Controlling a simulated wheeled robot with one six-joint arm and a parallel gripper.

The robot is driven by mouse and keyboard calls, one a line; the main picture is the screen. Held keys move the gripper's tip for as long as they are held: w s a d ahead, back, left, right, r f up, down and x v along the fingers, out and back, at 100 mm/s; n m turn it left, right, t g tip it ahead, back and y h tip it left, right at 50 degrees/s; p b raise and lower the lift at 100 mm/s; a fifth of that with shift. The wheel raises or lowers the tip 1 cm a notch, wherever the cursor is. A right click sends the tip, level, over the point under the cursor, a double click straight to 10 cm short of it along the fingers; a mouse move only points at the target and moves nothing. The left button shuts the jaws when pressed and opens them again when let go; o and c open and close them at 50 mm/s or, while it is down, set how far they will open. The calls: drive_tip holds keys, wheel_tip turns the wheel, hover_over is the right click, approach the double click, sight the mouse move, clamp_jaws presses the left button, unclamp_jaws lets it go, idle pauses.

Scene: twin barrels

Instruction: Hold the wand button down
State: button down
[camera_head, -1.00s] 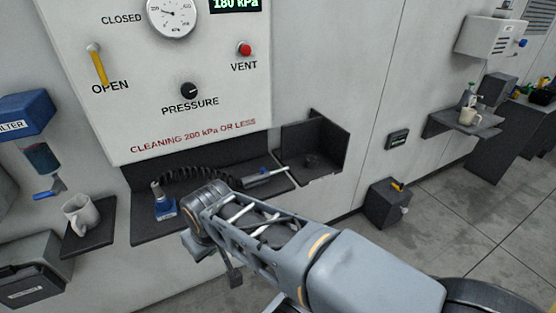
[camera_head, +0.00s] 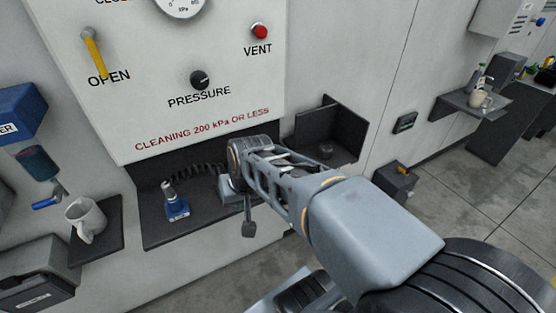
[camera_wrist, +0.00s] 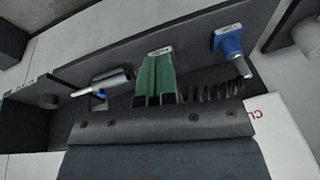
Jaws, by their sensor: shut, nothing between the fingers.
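The wand (camera_wrist: 112,81) is a grey cylinder lying on the dark shelf. Its blue button (camera_wrist: 101,94) shows on its side, and a thin white rod runs left from it. My gripper (camera_wrist: 158,54) has green fingers, closed together and empty. They are to the right of the wand in the wrist view, apart from its button, with the black coiled hose (camera_wrist: 215,90) on their other side. In the head view my arm hides the wand and the fingertips.
A dark corner tray (camera_head: 331,130) adjoins the shelf on the right. The panel (camera_head: 215,120) with the yellow lever rises behind. A mug (camera_head: 86,219) sits left.

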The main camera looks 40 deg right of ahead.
drive_tip(key=w+d+r+m+t+y+p, duration=0.1)
drive_tip(key=w+d+m+t+y+p, duration=0.1)
drive_tip(key=w+d+m, duration=0.5)
drive_tip(key=w+d+r+m+t+y+p, duration=0.1)
drive_tip(key=w+d+m, duration=0.6)
drive_tip(key=d, duration=0.8)
drive_tip(key=m+t+y+p, duration=0.1)
drive_tip(key=m+p, duration=0.1)
drive_tip(key=m, duration=0.1)
drive_tip(key=shift+w+r+m, duration=0.3)
drive_tip(key=shift+f, duration=0.1)
wheel_tip(320, 180, down, 9)
drive_tip(key=b, duration=0.6)
drive_tip(key=shift+r+b, duration=0.2)
drive_tip(key=shift+b, duration=0.1)
drive_tip(key=shift+f, duration=0.15)
drive_tip(key=shift+f+b, duration=0.3)
drive_tip(key=shift+b, duration=0.05)
drive_tip(key=shift+f+b, duration=0.4)
drive_tip(key=shift+f, duration=0.05)
idle(2.8)
